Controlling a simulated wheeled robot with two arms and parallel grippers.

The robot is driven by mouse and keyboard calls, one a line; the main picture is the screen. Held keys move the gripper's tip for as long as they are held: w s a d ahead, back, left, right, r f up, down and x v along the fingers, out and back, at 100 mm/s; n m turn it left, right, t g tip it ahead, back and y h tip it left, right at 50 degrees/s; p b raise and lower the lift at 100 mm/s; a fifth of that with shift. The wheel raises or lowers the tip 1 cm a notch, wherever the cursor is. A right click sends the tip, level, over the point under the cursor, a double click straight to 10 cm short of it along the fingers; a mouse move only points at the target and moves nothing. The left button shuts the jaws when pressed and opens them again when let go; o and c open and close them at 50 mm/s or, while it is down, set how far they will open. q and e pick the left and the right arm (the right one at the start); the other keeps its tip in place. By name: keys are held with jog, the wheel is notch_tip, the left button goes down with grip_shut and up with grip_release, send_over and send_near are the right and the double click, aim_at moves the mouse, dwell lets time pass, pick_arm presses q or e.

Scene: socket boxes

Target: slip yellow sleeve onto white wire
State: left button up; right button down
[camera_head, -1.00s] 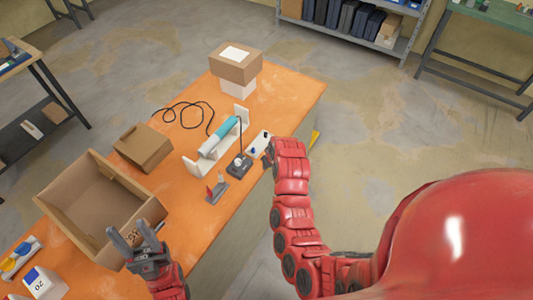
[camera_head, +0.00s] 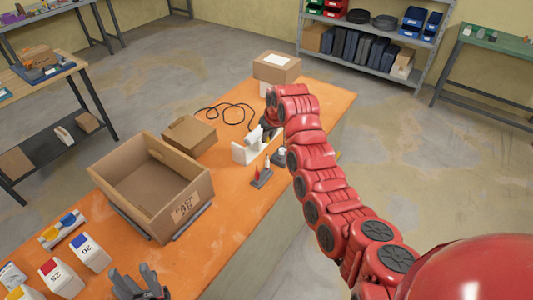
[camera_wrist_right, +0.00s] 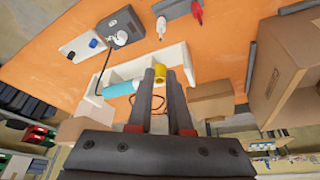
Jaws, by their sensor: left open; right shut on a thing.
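The white wire (camera_wrist_right: 161,27) stands up from a dark block beside a red wire (camera_wrist_right: 197,12), at the top of the right wrist view. In the head view the white wire (camera_head: 266,168) is small, near the table's front edge. My right gripper (camera_head: 267,125) is over the white stand, partly hidden by my arm. In the wrist view its fingers (camera_wrist_right: 162,82) are closed on the yellow sleeve (camera_wrist_right: 158,102), apart from the white wire. My left gripper (camera_head: 134,273) is open and empty at the lower left.
The white stand (camera_wrist_right: 170,56) and teal-handled tool (camera_wrist_right: 122,88) are close to my right gripper. A dark device (camera_wrist_right: 121,27) with a cable is nearby. A large open carton (camera_head: 150,190) and smaller boxes occupy the left side. The orange table's front strip is bare.

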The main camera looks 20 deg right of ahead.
notch_tip(320, 180, down, 5)
jog(key=shift+d+r, duration=0.1)
jog(key=shift+f+b, duration=0.3)
jog(key=shift+w, duration=0.1)
dwell(0.4)
jog(key=shift+f+b, duration=0.1)
jog(key=shift+b, duration=0.2)
jog(key=shift+f+b, duration=0.2)
jog(key=shift+b, duration=0.15)
jog(key=shift+f+b, duration=0.65)
jog(key=shift+f, duration=0.6)
dwell(0.6)
